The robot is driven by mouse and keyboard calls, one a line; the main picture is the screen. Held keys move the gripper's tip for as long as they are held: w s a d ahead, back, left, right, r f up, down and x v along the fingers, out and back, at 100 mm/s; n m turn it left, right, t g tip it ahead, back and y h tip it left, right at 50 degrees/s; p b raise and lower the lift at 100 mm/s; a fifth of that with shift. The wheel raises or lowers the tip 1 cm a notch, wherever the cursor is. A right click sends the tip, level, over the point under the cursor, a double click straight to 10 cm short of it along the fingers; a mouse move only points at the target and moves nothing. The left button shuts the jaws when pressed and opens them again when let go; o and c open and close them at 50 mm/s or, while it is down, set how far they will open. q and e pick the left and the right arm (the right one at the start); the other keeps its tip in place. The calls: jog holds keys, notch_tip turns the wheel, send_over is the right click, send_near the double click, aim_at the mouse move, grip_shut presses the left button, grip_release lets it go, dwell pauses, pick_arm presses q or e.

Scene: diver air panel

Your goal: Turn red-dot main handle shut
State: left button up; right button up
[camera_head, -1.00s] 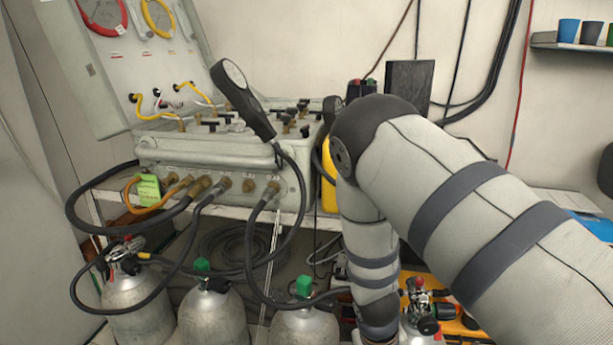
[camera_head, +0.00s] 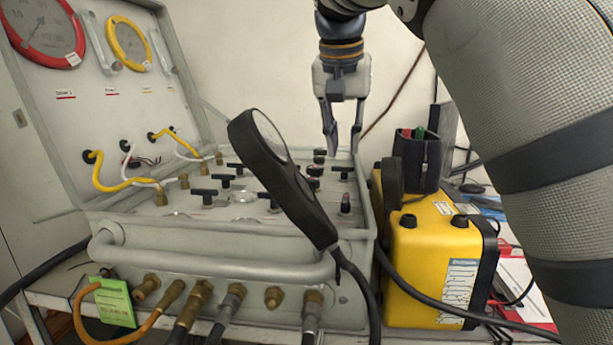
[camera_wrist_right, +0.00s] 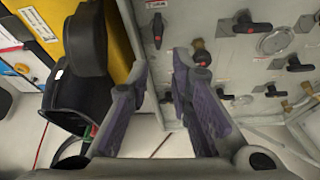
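The grey air panel (camera_head: 300,240) carries several black T-handles (camera_head: 233,168) on its top. I cannot make out a red dot on any handle in the head view. In the right wrist view a small part with red on it (camera_wrist_right: 197,44) shows just beyond one fingertip, beside a black handle (camera_wrist_right: 157,28); I cannot tell whether it is the red-dot handle. Another black handle (camera_wrist_right: 252,27) lies farther right. My right gripper (camera_head: 342,152) points down over the panel's back right, its fingers apart and empty; they also show in the wrist view (camera_wrist_right: 161,65). My left gripper is out of view.
A black gauge on a hose (camera_head: 282,180) stands up in front of the panel and hides part of its top. A yellow case (camera_head: 425,262) and a black holder (camera_head: 418,165) stand right of it. The open lid (camera_head: 105,110) rises at the left.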

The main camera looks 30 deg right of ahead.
send_near(346, 195)
jog(key=shift+s+d+f, duration=0.15)
jog(key=shift+s+f, duration=0.15)
jog(key=shift+f, duration=0.05)
jog(key=x, duration=0.7)
jog(key=shift+w, duration=0.25)
jog(key=shift+c, duration=0.4)
grip_shut()
